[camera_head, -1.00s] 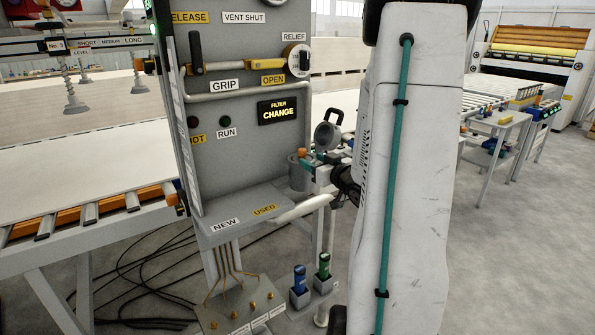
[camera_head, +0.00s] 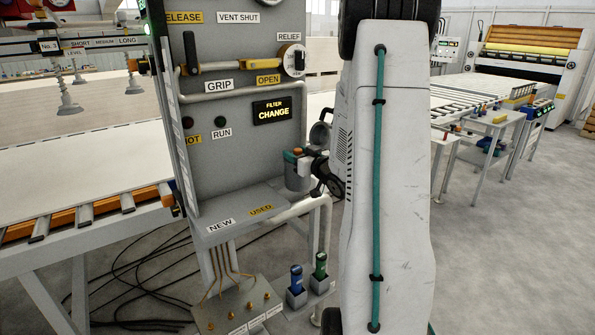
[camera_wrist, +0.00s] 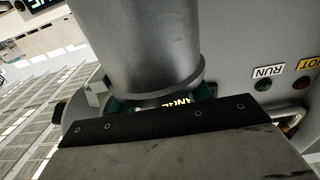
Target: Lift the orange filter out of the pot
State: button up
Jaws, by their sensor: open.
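The grey pot (camera_head: 297,178) stands at the right edge of the control panel, and its upper part fills the top of the wrist view (camera_wrist: 135,45). A small orange part, seemingly the filter (camera_head: 296,151), shows at the pot's top in the head view; no orange shows in the wrist view. The round lid (camera_head: 319,134) stands raised behind, partly hidden by my arm. My gripper (camera_head: 300,158) is open at the pot's mouth, its teal fingers apart near the rim in the wrist view (camera_wrist: 163,101). Whether they touch the filter is hidden.
Below is a shelf (camera_head: 240,214) labelled NEW and USED. Blue (camera_head: 296,280) and green (camera_head: 320,266) items stand in holders lower down.

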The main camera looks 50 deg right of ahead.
grip_shut()
